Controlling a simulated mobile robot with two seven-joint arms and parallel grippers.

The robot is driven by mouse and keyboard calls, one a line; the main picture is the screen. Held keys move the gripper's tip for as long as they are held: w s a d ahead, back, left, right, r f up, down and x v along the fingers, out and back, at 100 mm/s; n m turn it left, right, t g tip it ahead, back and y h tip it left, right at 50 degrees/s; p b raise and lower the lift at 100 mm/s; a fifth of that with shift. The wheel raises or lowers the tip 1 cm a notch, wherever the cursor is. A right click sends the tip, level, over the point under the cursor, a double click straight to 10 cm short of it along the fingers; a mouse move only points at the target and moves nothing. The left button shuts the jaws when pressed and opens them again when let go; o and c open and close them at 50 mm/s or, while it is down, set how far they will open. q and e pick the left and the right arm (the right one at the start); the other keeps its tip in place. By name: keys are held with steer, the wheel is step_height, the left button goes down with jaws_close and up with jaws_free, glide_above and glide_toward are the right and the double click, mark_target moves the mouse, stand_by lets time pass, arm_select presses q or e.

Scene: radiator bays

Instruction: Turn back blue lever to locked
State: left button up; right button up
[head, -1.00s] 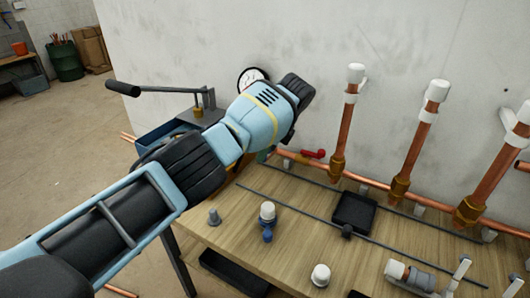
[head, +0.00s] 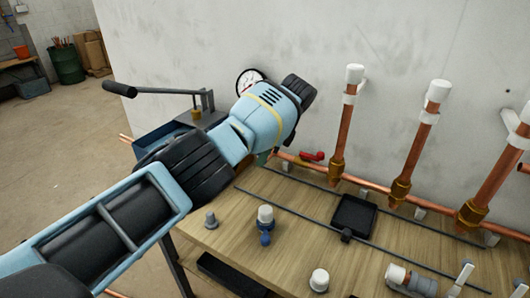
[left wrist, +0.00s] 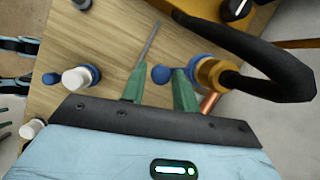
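A blue round knob (left wrist: 161,74), which looks like the end of the blue lever, shows in the left wrist view. It lies between the two green fingertips of my left gripper (left wrist: 158,82), with a gap visible on its left side. The gripper is open; I cannot tell whether the right finger touches the knob. A brass fitting with a blue collar (left wrist: 196,66) sits just right of the fingers. In the head view my left arm hides the lever and most of the gripper; only a bit of green finger (head: 264,157) shows. My right gripper is not in view.
A red lever (head: 312,156) sits on the copper pipe along the wall. A blue-and-white valve (head: 265,217), a black tray (head: 354,215) and thin rods lie on the wooden bench (head: 225,238). A thick black curved tube (left wrist: 275,65) arches right of the gripper.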

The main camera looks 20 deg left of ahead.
arm_select(q)
steer(key=shift+o, duration=1.1)
steer(key=shift+r, duration=0.1)
steer(key=shift+r, duration=0.1)
steer(key=shift+w+d+r, duration=0.15)
steer(key=shift+r, duration=0.15)
steer(key=b+v, duration=0.4)
steer(key=v, duration=0.3)
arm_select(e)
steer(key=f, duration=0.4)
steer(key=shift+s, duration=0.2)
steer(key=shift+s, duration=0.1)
